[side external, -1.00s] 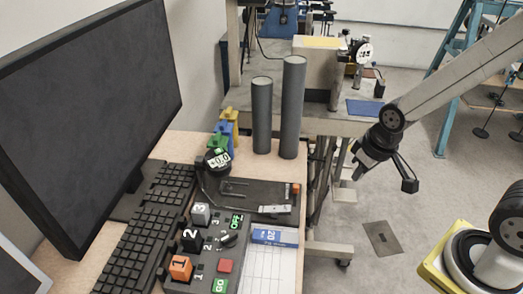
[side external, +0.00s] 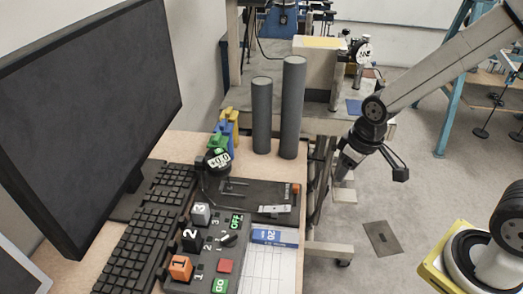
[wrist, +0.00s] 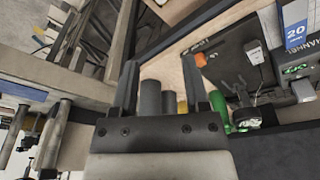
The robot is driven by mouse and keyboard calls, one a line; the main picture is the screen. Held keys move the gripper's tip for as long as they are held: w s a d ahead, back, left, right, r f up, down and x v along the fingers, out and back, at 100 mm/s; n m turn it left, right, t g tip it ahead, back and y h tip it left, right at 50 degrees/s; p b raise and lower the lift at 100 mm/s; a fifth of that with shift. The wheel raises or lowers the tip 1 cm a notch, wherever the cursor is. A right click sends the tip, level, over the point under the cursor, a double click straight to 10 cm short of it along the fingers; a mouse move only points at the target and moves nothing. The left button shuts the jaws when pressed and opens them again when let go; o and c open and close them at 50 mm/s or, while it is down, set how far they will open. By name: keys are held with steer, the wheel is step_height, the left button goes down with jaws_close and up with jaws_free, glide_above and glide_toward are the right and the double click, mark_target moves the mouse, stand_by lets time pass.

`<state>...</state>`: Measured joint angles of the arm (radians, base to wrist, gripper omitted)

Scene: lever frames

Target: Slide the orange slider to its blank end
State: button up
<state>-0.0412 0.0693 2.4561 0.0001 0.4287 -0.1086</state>
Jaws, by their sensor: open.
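An orange block marked 1 (side external: 180,267) stands on the dark control panel near the front of the desk in the side view. A smaller orange piece (side external: 295,188) sits at the right end of the dark plate farther back, and it also shows in the wrist view (wrist: 201,59). I cannot tell for certain which of the two is the slider, and no blank end can be made out. My gripper (side external: 342,178) is open and empty, beyond the desk's right edge and apart from both. Its two fingers (wrist: 160,72) show spread in the wrist view.
Two grey cylinders (side external: 262,115) (side external: 292,108) stand at the desk's back corner. A monitor (side external: 85,115) and keyboard (side external: 145,235) fill the left. Open space lies right of the desk.

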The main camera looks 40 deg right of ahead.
mark_target(296, 186)
steer(key=w+a+n+g, duration=0.1)
steer(key=w+a+n, duration=0.2)
steer(key=w, duration=0.1)
steer(key=w+a+n+g, duration=0.1)
steer(key=w+a+n, duration=0.3)
steer(key=shift+w+a+r, duration=0.15)
steer(key=shift+f, duration=3.9)
jaws_close()
